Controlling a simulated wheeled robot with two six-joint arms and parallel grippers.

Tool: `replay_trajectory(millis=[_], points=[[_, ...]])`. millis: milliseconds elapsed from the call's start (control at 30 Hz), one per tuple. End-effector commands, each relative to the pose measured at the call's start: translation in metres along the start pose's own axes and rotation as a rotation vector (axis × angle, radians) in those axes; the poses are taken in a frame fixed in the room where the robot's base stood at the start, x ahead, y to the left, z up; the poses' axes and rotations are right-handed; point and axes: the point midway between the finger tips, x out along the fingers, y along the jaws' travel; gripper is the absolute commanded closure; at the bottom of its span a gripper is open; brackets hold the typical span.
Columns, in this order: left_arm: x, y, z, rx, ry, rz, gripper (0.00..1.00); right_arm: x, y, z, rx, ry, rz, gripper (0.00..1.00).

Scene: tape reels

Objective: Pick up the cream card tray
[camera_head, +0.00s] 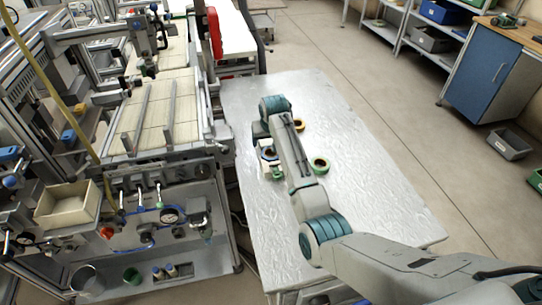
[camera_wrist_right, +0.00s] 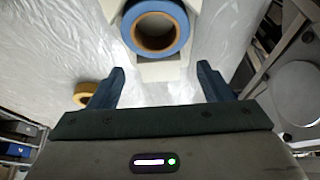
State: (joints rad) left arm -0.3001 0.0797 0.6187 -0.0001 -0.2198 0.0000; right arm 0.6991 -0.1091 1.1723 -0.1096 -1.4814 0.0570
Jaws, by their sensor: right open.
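The cream card tray (camera_wrist_right: 160,72) shows at the top of the right wrist view, with a blue tape reel (camera_wrist_right: 182,28) in or on it. The reel has a brown core. In the head view the tray (camera_head: 267,154) is a small pale shape on the metal table, partly hidden by my right arm. My right gripper (camera_wrist_right: 161,68) is open, its two fingers apart, with the tray's near end ahead of and between the tips in the picture. I cannot tell the height gap. In the head view this gripper (camera_head: 264,141) is mostly hidden. My left gripper is not in view.
A green reel (camera_head: 320,165) and a yellow reel (camera_head: 299,124) lie on the metal table (camera_head: 375,190) right of the tray. A machine with a cream bin (camera_head: 62,207) stands left of the table. The table's right side is clear.

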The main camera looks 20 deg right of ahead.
Motion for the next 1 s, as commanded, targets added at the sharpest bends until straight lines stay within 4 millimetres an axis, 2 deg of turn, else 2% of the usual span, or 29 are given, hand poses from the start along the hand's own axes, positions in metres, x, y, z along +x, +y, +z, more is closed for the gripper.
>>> replay_trajectory(millis=[33,200,500,567,800,1000], points=[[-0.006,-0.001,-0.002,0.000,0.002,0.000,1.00,0.004,0.000,-0.002,0.000,-0.003,0.001,0.27],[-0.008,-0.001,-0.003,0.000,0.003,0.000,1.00,0.025,0.001,-0.001,0.001,-0.002,0.001,0.27],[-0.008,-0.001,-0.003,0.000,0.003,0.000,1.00,0.030,0.001,-0.001,0.001,0.001,0.001,0.27],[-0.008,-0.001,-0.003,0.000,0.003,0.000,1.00,0.030,0.001,-0.001,0.001,0.001,0.001,0.35],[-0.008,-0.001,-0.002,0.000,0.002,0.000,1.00,0.030,0.001,-0.001,0.001,0.000,0.001,0.81],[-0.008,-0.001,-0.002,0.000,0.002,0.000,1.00,0.029,0.000,-0.002,0.000,0.001,0.001,0.81]])
